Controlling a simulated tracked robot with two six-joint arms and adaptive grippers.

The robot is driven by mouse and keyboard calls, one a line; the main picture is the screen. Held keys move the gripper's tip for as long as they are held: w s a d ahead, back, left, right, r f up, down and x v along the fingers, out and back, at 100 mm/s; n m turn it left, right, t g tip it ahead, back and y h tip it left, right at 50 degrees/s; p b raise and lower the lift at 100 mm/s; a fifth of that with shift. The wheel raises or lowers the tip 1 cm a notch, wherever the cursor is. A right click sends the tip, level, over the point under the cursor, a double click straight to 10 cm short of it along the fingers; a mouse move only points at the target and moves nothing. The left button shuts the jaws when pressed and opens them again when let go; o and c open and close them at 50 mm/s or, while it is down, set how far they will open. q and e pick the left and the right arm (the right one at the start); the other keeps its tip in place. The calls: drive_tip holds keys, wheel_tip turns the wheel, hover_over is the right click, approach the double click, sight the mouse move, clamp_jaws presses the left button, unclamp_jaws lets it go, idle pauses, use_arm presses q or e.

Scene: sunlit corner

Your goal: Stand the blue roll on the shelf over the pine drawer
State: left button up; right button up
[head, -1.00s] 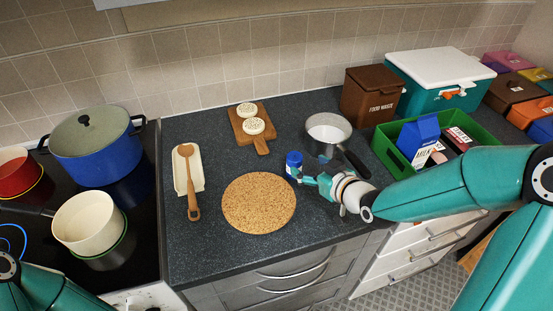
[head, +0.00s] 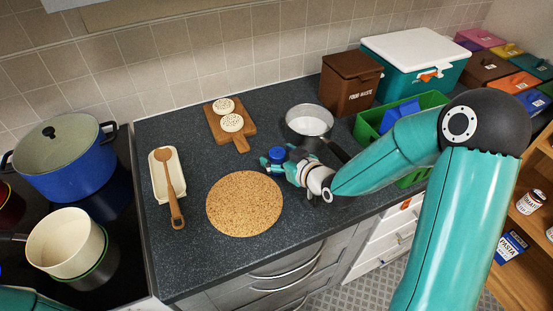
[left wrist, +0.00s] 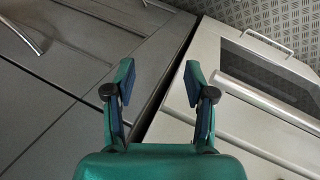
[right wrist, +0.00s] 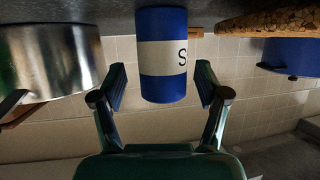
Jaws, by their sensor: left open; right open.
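The blue roll (head: 277,154) appears as a small blue cylinder with a pale band, standing on the dark counter between the cork mat and the saucepan. In the right wrist view the blue roll (right wrist: 162,55) shows a letter S on its band. My right gripper (head: 273,161) is open, with a finger on either side of it; its fingers (right wrist: 162,85) look apart from the roll. My left gripper (left wrist: 158,85) is open and empty before grey cabinet fronts. A wooden shelf unit (head: 516,282) stands at the right edge; I cannot make out a pine drawer.
A round cork mat (head: 244,204) lies left of the roll; a saucepan (head: 308,122) stands behind it. A green crate (head: 433,99), brown food-waste bin (head: 350,84) and cool box (head: 416,57) stand right. A can (head: 530,203) and blue box (head: 511,245) occupy the shelves.

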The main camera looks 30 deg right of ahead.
drive_tip(key=shift+w+a, duration=0.15)
drive_tip(key=shift+a, duration=0.05)
drive_tip(key=c, duration=0.8)
clamp_jaws()
drive_tip(key=shift+r, duration=0.1)
